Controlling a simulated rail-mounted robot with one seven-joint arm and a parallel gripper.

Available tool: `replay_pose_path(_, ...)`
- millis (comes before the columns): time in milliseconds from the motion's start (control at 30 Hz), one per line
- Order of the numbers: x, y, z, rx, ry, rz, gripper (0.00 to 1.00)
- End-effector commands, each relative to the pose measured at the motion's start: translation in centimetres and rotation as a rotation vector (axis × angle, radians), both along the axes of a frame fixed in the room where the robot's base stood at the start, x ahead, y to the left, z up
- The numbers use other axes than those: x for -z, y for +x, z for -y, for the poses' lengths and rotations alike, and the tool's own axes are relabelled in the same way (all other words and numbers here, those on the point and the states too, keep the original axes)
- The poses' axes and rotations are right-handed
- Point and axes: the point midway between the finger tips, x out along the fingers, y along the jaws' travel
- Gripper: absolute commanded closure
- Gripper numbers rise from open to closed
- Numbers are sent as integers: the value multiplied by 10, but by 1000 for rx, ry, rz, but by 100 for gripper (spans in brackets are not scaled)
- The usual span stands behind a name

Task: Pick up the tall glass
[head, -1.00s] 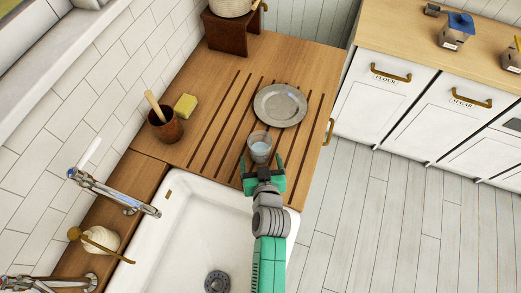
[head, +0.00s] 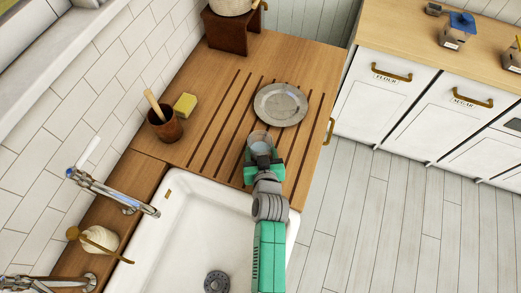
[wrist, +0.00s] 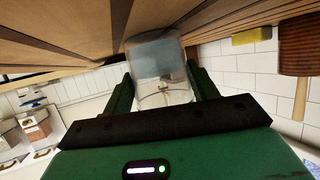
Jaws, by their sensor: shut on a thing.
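The tall glass (head: 261,139) is clear and stands on the grooved wooden drainboard (head: 212,120), in front of the grey plate. My gripper (head: 263,160) is shut on the glass, with one green finger on each side of it. In the wrist view the glass (wrist: 158,68) sits between the two fingers (wrist: 162,88), close to the wooden surface. In the head view my gripper hides the lower part of the glass. I cannot tell whether its base touches the board.
A grey metal plate (head: 280,105) lies just behind the glass. A wooden cup with a brush (head: 165,125) and a yellow sponge (head: 185,105) stand to the left by the tiled wall. The white sink (head: 190,235) and its tap (head: 115,193) are in front. A wooden stand (head: 230,36) is at the back.

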Motion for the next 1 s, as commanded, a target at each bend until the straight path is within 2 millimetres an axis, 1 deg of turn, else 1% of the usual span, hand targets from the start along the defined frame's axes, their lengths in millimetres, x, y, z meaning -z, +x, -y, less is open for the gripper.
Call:
replay_pose_path(267,-15,0,0,0,0,2,73)
replay_pose_path(500,-39,0,0,1,-1,3,73)
replay_pose_path(533,-36,-5,-1,0,0,0,73)
replay_pose_path(767,-38,-33,-6,0,1,0,73)
replay_pose_path(1000,-42,-71,-13,-1,1,1,73)
